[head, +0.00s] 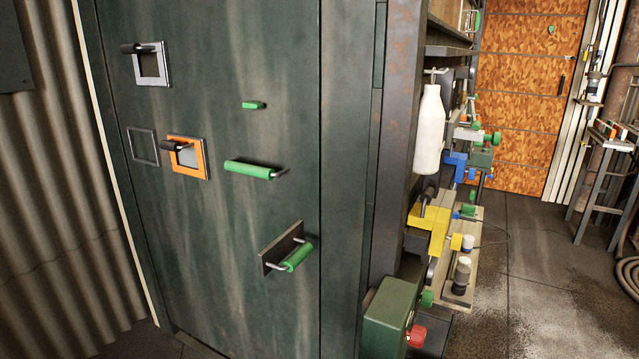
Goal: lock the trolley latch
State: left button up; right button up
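I cannot tell which part is the trolley latch. A large dark green metal panel (220,230) fills the left and middle of the head view. On it are a green bar handle (249,169) with a bent metal end and a green grip (298,257) on a dark plate. An orange square frame (206,172) and a grey square frame (165,78) each have a black handle. A small green tab (253,105) sits above the bar handle. Neither of my grippers is in view.
Right of the panel are a white bottle (429,130), a yellow fixture (429,229) and a green box (389,316) with a red knob (416,336). Corrugated wall (60,200) stands at left. A metal stand (602,180) is at far right.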

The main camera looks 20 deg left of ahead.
aim_at(248, 105)
jog(key=u, duration=1.2)
